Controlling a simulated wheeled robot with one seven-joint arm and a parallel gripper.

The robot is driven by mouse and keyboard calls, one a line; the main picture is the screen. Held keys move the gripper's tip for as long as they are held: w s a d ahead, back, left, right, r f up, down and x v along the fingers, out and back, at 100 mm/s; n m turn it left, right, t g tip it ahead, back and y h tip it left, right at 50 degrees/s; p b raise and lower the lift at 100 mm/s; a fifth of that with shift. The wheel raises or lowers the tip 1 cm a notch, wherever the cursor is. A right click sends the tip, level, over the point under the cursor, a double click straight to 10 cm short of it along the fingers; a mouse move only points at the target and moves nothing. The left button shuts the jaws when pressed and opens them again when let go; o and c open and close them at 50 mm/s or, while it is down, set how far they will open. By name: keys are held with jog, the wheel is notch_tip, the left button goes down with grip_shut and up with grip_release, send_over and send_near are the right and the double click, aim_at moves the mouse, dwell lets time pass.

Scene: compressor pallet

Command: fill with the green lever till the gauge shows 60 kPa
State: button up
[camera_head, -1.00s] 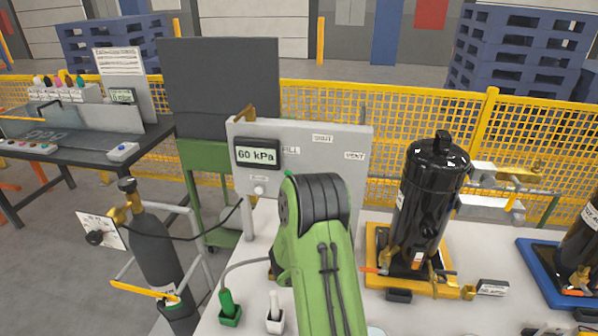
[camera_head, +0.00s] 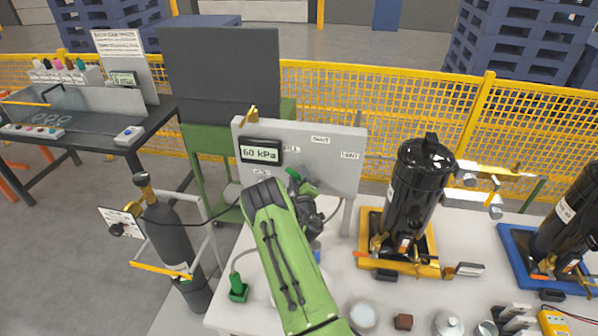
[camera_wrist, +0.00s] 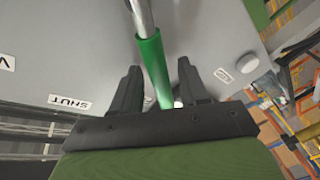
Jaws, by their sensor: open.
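The grey panel (camera_head: 335,175) stands upright on the white table. Its gauge (camera_head: 261,151) reads 60 kPa. The panel carries labels that look like FILL, SHUT and VENT. The green lever grip (camera_head: 293,174) shows small beside my arm in the head view. In the wrist view, the lever's green sleeve (camera_wrist: 153,62) on a metal rod runs between the fingers of my gripper (camera_wrist: 158,88). The fingers are open, with a gap to the sleeve visible on the right side. In the head view my arm hides much of the gripper and the panel's lower left part.
A black compressor (camera_head: 415,190) on a yellow tray stands right of the panel, another in a blue tray (camera_head: 515,255) farther right. Small parts lie along the table's front. A grey gas cylinder (camera_head: 170,235) stands left of the table, before a yellow mesh fence (camera_head: 400,105).

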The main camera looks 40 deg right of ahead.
jog(key=shift+f, duration=0.1)
jog(key=shift+c, duration=0.4)
grip_shut()
jog(key=shift+s+d+b, duration=0.1)
jog(key=shift+b, duration=0.45)
jog(key=m+b, duration=0.1)
jog(key=b, duration=0.1)
jog(key=s+d+m+b, duration=0.1)
jog(key=m+b, duration=0.1)
jog(key=b, duration=0.1)
jog(key=r+m+h+b, duration=0.1)
jog(key=b, duration=0.2)
jog(key=shift+s+d+r+m+t, duration=0.1)
jog(key=shift+s+d+m+t, duration=0.05)
jog(key=shift+s+m+t, duration=0.2)
jog(key=s+m+b, duration=0.1)
jog(key=m+b, duration=0.1)
jog(key=b, duration=0.1)
jog(key=d+m+h+b, duration=0.1)
jog(key=m+b, duration=0.1)
jog(key=b, duration=0.1)
jog(key=s+d+r+m+h+b, duration=0.1)
jog(key=m+b, duration=0.1)
jog(key=b, duration=0.2)
jog(key=shift+s+r, duration=0.1)
jog(key=shift+s, duration=0.25)
jog(key=shift+r, duration=0.1)
jog(key=shift+o, duration=0.4)
grip_release()
